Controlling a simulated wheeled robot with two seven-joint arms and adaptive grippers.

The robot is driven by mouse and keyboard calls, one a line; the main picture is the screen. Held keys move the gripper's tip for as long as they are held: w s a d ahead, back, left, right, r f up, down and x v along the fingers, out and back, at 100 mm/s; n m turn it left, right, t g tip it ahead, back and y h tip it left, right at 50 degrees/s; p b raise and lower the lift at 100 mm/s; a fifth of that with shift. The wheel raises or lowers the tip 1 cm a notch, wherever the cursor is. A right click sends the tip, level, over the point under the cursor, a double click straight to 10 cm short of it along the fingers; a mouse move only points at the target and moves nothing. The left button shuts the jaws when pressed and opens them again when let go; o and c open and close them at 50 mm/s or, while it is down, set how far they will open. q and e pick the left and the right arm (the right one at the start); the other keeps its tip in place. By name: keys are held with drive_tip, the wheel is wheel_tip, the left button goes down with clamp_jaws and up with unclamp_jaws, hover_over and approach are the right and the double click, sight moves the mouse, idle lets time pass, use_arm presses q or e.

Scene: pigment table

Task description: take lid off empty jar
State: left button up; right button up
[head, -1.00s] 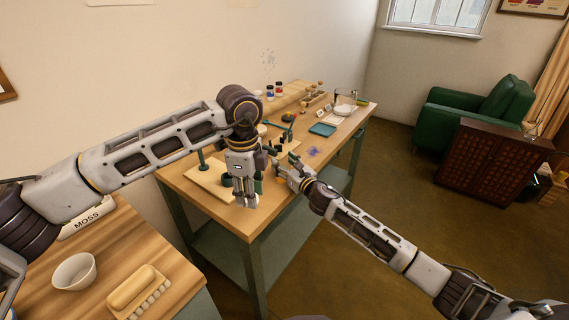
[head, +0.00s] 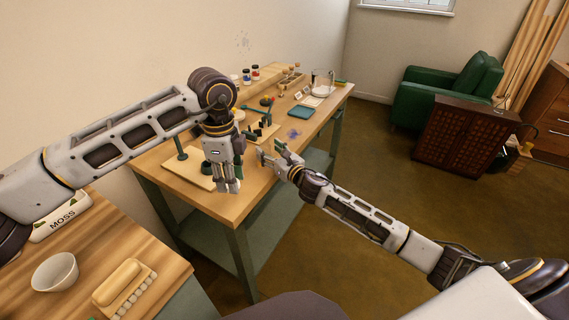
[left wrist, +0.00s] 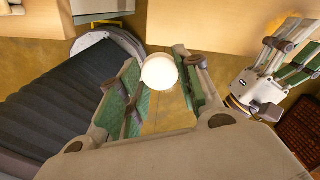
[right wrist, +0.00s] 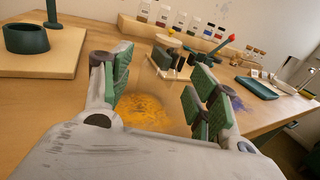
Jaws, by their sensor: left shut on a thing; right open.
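A white round piece (left wrist: 159,72), which looks like the lid, is between the green pads of my left gripper (left wrist: 160,88) in the left wrist view. The left gripper is shut on it. I cannot tell whether a jar is beneath it. In the head view my left gripper (head: 230,188) points down at the front edge of the work table (head: 232,208). My right gripper (head: 270,155) is open and empty, a little to the right of the left one. In the right wrist view its spread green pads (right wrist: 160,100) are over an orange powder patch (right wrist: 143,110).
A dark green round holder (right wrist: 26,38) stands on a wooden board (right wrist: 40,63) at the left. Small pigment jars (right wrist: 180,20) line the back, with a blue-green tray (head: 300,112) farther right. A wooden counter (head: 120,245) with a white bowl (head: 55,272) is at near left.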

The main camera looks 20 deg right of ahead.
drive_tip(key=v, duration=0.8)
drive_tip(key=shift+s, duration=0.25)
drive_tip(key=shift+d, duration=0.15)
idle(0.7)
